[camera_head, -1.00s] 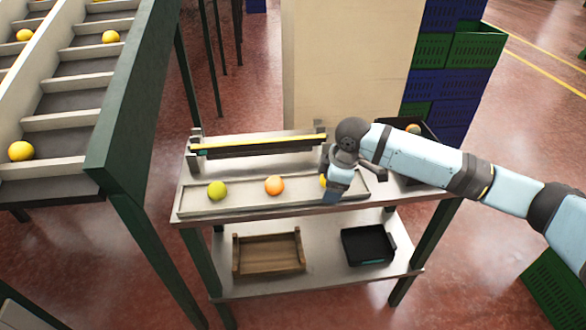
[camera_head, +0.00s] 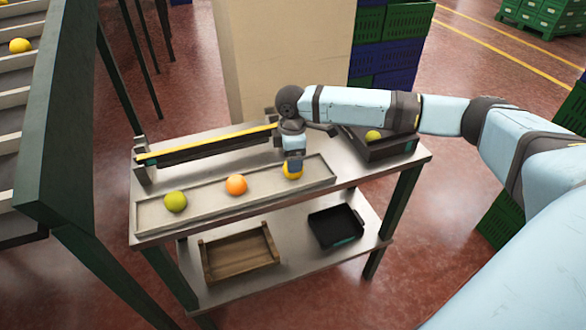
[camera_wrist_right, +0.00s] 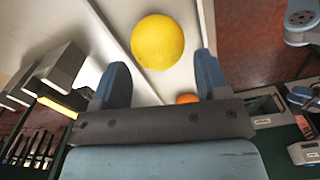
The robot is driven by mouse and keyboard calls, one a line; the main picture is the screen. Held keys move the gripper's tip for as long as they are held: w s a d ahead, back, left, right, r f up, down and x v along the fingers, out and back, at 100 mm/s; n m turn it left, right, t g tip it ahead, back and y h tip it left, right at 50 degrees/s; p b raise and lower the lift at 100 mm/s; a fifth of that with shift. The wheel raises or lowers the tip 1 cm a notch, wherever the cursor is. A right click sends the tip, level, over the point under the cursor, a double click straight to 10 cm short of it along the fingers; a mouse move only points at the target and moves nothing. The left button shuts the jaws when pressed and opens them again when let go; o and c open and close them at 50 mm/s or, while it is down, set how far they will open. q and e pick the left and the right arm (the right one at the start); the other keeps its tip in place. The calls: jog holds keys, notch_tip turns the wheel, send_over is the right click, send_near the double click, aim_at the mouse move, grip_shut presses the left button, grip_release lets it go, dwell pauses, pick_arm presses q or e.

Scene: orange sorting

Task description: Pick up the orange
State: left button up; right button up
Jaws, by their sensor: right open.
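The orange (camera_head: 236,184) rests in the middle of a long shallow tray (camera_head: 150,218) on the table. A green fruit (camera_head: 175,202) lies left of it and a yellow fruit (camera_head: 293,172) right of it. My right gripper (camera_head: 293,163) is open just above the yellow fruit, which it partly hides in the head view. In the right wrist view the open fingers (camera_wrist_right: 161,78) are empty, with the yellow fruit (camera_wrist_right: 158,42) just beyond them. The orange (camera_wrist_right: 187,98) shows there only partly, behind the gripper body. My left gripper is out of view.
A black bin (camera_head: 385,150) with a yellowish fruit stands at the table's right end. A yellow-edged rail (camera_head: 205,147) runs behind the tray. The lower shelf holds a wooden crate (camera_head: 238,254) and a black tray (camera_head: 336,227). A conveyor (camera_head: 60,130) rises at left.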

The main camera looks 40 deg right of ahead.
aim_at(290, 176)
jog(key=f, duration=0.5)
jog(key=shift+d, duration=0.2)
jog(key=shift+c, duration=0.5)
jog(key=c, duration=0.5)
